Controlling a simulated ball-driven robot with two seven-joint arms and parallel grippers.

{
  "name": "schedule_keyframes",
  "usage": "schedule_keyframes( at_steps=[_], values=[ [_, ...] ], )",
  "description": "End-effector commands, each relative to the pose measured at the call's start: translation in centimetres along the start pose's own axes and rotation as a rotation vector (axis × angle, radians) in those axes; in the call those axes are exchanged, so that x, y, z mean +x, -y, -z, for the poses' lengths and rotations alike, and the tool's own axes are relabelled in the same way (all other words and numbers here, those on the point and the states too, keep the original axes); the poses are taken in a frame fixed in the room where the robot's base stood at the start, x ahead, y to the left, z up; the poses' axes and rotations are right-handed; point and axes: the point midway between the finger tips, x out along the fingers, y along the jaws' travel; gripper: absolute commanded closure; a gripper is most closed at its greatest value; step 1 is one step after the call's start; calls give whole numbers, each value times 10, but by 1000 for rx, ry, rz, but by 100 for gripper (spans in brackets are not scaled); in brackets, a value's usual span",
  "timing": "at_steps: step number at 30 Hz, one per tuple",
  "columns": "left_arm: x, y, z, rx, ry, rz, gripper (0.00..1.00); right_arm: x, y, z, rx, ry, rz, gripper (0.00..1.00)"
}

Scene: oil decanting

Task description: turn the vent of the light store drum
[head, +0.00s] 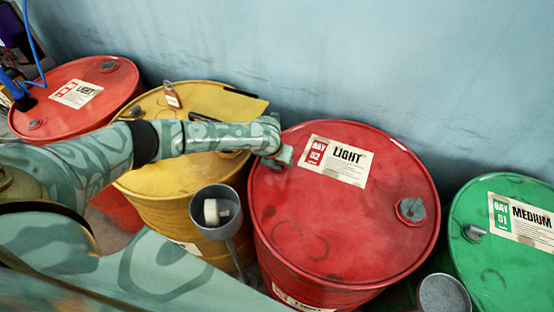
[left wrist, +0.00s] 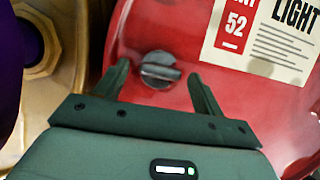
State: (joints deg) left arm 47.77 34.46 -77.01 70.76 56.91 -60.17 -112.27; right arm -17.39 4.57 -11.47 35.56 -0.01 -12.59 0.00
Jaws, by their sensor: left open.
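The red drum (head: 330,225) labelled LIGHT, bay 52, stands right of centre in the head view and fills much of the left wrist view (left wrist: 130,40). Its dark grey vent (left wrist: 158,74), a round cap with a raised bar, shows in the left wrist view near the lid's edge. My left gripper (left wrist: 160,82) is open, one finger on each side of the vent; I cannot tell if they touch it. In the head view my left gripper (head: 281,155) is at the lid's upper left edge and hides the vent. My right gripper is not in view.
A second red LIGHT drum (head: 110,85) stands far left, a yellow drum (head: 155,180) under my left arm, and a green MEDIUM drum (head: 490,265) at right. A larger cap (head: 411,210) is on the bay 52 lid. A grey funnel (head: 217,225) holds something white.

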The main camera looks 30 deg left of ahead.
Motion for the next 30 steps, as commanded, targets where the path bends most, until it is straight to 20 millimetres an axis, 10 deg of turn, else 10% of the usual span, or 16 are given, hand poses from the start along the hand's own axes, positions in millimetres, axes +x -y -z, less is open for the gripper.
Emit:
schedule_keyframes(
  at_steps=[5, 10, 30],
  values=[
    [-1, 0, 0, 0, 0, 0, 31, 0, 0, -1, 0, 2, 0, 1],
    [-1, 0, 0, 0, 0, 0, 76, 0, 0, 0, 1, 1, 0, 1],
    [-4, 4, -1, -216, -1, -89, 76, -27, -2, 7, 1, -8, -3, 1]
  ],
)
